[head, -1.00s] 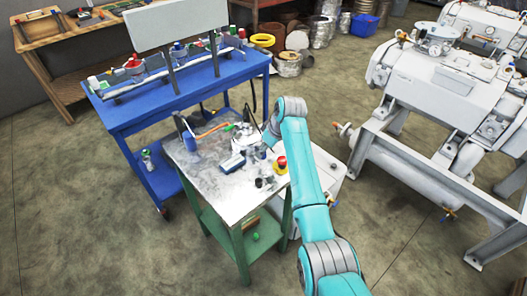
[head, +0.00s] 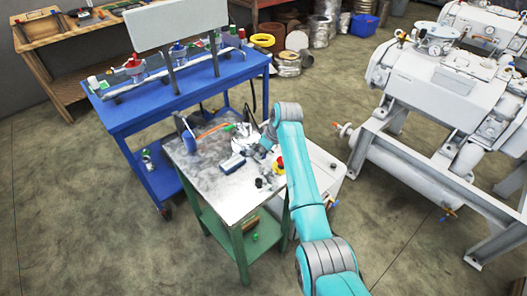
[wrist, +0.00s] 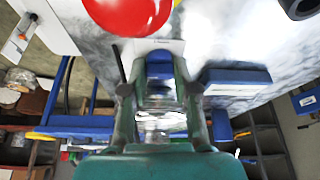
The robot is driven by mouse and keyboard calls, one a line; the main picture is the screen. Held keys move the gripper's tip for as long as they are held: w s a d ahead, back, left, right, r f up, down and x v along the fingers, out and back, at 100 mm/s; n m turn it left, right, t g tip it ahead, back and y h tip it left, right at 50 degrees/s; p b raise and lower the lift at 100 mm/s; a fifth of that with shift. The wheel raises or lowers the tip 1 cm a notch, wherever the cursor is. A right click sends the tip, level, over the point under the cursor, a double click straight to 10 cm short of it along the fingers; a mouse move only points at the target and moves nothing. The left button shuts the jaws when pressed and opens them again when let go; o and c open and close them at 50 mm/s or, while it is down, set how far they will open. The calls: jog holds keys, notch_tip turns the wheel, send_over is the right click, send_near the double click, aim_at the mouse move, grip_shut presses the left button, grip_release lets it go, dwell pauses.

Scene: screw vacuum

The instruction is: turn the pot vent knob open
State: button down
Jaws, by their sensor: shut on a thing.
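My gripper (wrist: 160,92) fills the lower middle of the wrist view, with a finger on each side of a small blue knob (wrist: 160,69). It is shut on that part, which I take to be the pot vent knob. A shiny clear or metallic body shows just below the blue part, between the fingers; I cannot tell if it is the pot. In the head view my gripper (head: 262,147) is low over the small table's top, and my arm partly hides what it holds. How far the knob is turned cannot be seen.
A red button (wrist: 128,14) on a yellow base is close by; it also shows in the head view (head: 280,161). A blue-and-white box (wrist: 235,80) lies beside the gripper. The green-legged table (head: 215,185) stands against a blue bench (head: 125,115). Large grey machines (head: 430,85) stand right.

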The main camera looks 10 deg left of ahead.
jog(key=shift+m, duration=0.7)
jog(key=c, duration=0.9)
grip_release()
jog(key=v, duration=1.2)
jog(key=shift+s+a, duration=0.15)
jog(key=shift+s, duration=0.1)
